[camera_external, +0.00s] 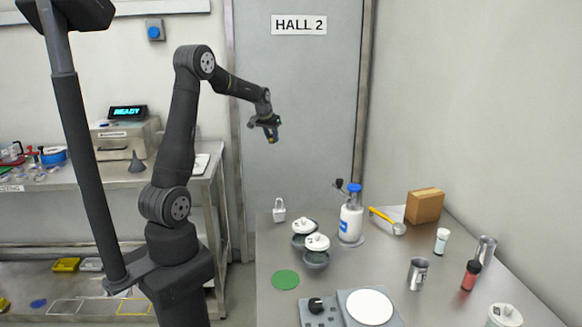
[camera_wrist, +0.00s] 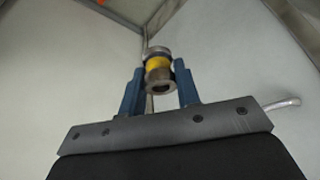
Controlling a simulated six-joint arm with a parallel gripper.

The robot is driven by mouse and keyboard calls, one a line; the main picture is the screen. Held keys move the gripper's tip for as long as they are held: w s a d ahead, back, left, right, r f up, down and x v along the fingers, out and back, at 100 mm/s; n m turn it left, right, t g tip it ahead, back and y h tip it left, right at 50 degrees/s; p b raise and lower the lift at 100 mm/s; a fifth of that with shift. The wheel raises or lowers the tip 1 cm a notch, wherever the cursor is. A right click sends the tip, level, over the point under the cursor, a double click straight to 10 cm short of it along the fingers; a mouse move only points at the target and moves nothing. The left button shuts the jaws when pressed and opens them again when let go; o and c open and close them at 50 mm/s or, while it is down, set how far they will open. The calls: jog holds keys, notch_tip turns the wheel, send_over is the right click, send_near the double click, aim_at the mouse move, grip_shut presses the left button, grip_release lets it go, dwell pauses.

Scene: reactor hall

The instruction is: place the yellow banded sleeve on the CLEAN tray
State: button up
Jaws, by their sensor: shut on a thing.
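My gripper (camera_external: 268,133) is raised in front of the grey door, above and to the left of the right-hand table. In the wrist view its two blue fingers (camera_wrist: 159,82) are shut on the yellow banded sleeve (camera_wrist: 157,65). The sleeve is a small metal cylinder with a yellow band, held near the fingertips, its dark open end showing. In the external view the sleeve is too small to make out clearly. I cannot pick out a tray marked CLEAN; no such label is readable in either view.
The right-hand table (camera_external: 262,255) holds two lidded dark pots, a blue-capped bottle (camera_external: 351,222), a cardboard box (camera_external: 425,206), a green disc (camera_external: 285,280), a device with a white round plate (camera_external: 369,307) and metal cups. A left bench (camera_external: 100,180) carries instruments. The air around my gripper is clear.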

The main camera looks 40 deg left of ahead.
jog(key=s+a+n+g+y, duration=0.1)
jog(key=s+a+n, duration=0.3)
jog(key=s+a, duration=0.8)
jog(key=s+a+n+y, duration=0.25)
jog(key=s+a, duration=0.55)
jog(key=a, duration=0.8)
jog(key=shift+n+h, duration=0.35)
jog(key=shift+h, duration=0.1)
jog(key=s+a+f, duration=0.1)
jog(key=a+f, duration=0.1)
jog(key=a, duration=0.1)
jog(key=s+a+f, duration=0.2)
jog(key=a, duration=0.2)
jog(key=s+a+f, duration=0.2)
jog(key=a, duration=0.2)
jog(key=shift+f, duration=0.35)
jog(key=shift+a+f, duration=0.25)
jog(key=shift+f, duration=1.9)
jog(key=shift+f, duration=0.1)
jog(key=o, duration=0.6)
jog(key=shift+f, duration=0.1)
jog(key=o, duration=0.4)
